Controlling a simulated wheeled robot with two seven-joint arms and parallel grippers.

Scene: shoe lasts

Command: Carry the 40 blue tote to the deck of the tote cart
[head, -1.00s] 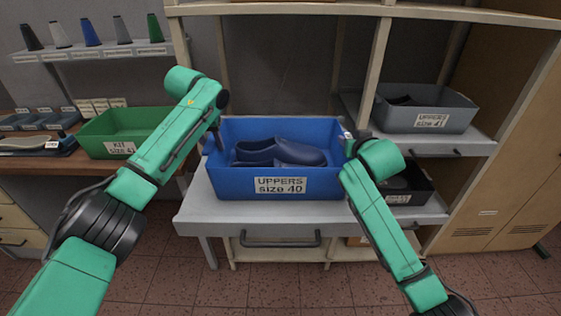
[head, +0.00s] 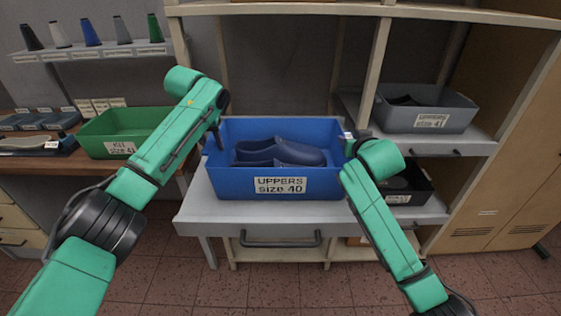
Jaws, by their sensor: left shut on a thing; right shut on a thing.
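The blue tote (head: 232,185) is labelled UPPERS size 40 and holds dark blue shoe uppers (head: 285,152). It is upright at the grey shelf (head: 330,214); I cannot tell whether it rests on it or is just above it. My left gripper (head: 218,136) is shut on the tote's left side wall. My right gripper (head: 350,142) is shut on its right side wall. The fingertips of both are mostly hidden by the arms and the tote walls. The tote cart is not in view.
A grey tote (head: 425,118) labelled size 41 stands on a shelf at the right. A black bin (head: 415,188) is close beside my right arm. A green kit tote (head: 118,125) sits on the wooden bench at the left. Wooden uprights (head: 376,70) frame the bay.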

